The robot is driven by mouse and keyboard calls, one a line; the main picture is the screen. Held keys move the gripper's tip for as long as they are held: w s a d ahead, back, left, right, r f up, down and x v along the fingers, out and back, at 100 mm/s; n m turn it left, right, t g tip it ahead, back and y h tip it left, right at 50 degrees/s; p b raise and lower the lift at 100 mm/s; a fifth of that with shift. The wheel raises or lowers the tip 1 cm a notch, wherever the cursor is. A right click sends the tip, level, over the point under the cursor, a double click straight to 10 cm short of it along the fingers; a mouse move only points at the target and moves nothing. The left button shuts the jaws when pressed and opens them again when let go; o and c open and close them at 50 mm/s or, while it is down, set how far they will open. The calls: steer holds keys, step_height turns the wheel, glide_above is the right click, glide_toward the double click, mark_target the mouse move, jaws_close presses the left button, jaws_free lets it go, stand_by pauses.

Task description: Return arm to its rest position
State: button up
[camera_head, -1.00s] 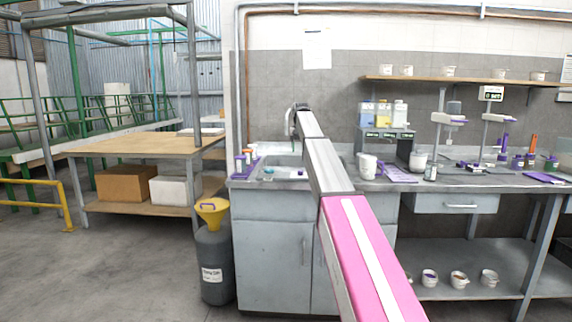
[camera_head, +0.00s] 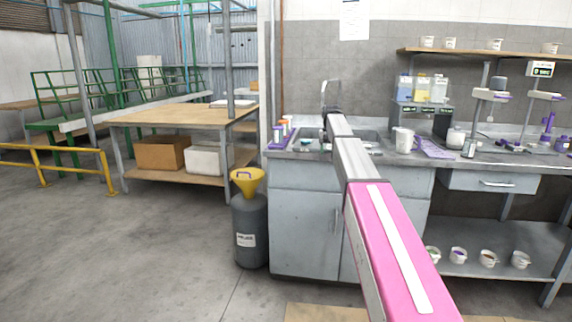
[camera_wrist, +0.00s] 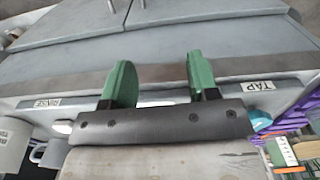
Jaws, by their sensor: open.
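My gripper (camera_wrist: 160,82) shows in the wrist view with its two green fingers apart and nothing between them. Beyond the fingers are the counter's front edge and the grey cabinet doors (camera_wrist: 215,50). In the head view my arm reaches forward from the bottom right toward the sink counter (camera_head: 300,166), with its pink and grey links in line. The gripper itself is hidden behind the arm's far end in that view.
On the counter are a white mug (camera_head: 404,141), a purple rack (camera_head: 434,148) and bottles (camera_head: 421,90). A wooden-topped table (camera_head: 180,117) is further left. The floor (camera_head: 150,245) there is clear.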

steer(key=s+f, duration=1.7)
steer(key=s, duration=0.4)
steer(key=s+f+n, duration=0.1)
steer(key=s+f, duration=1.7)
steer(key=s, duration=0.3)
steer(key=shift+s+a+f+n, duration=0.15)
steer(key=shift+a+f+n, duration=0.1)
steer(key=shift+n, duration=0.05)
